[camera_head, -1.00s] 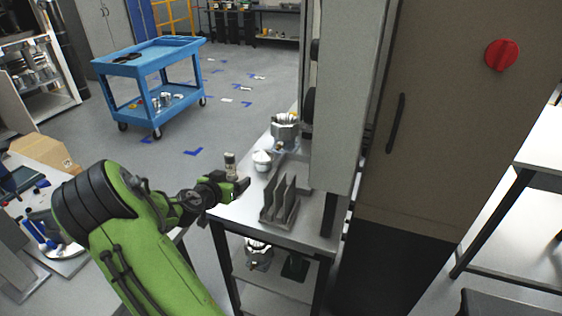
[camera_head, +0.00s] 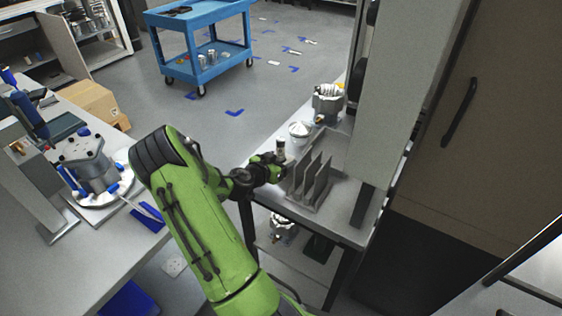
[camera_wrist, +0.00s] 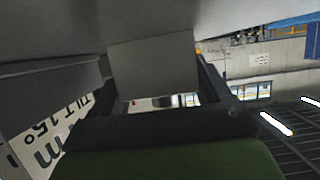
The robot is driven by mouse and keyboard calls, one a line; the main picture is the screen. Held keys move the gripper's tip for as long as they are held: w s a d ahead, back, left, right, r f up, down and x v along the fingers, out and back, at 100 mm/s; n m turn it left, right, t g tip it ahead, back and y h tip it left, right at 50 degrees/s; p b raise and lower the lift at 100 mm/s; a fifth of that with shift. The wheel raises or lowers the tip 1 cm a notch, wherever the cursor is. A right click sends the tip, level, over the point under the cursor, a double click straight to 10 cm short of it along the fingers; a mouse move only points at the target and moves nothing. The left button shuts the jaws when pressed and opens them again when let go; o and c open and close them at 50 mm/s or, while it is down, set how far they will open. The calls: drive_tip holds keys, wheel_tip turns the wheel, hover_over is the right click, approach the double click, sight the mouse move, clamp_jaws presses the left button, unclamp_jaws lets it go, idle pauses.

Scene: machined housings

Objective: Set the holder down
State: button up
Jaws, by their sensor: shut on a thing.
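The holder (camera_head: 316,188) is a grey rack with several upright plates. It is upright on or just above the grey side bench; I cannot tell if its base touches. My gripper (camera_head: 286,170) reaches in from the left and meets the holder's left side. In the wrist view a flat grey plate of the holder (camera_wrist: 153,66) fills the space between the two dark fingers, so the gripper is shut on it. The fingertips are mostly hidden in the head view.
On the bench (camera_head: 345,225), behind the holder, are a white bowl (camera_head: 300,130), a small cylinder (camera_head: 280,148) and a metal housing (camera_head: 328,100). A grey machine column (camera_head: 400,90) stands close on the right. A blue cart (camera_head: 200,45) is farther back.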

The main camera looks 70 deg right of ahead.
drive_tip(key=o, duration=1.1)
drive_tip(key=shift+c, duration=0.2)
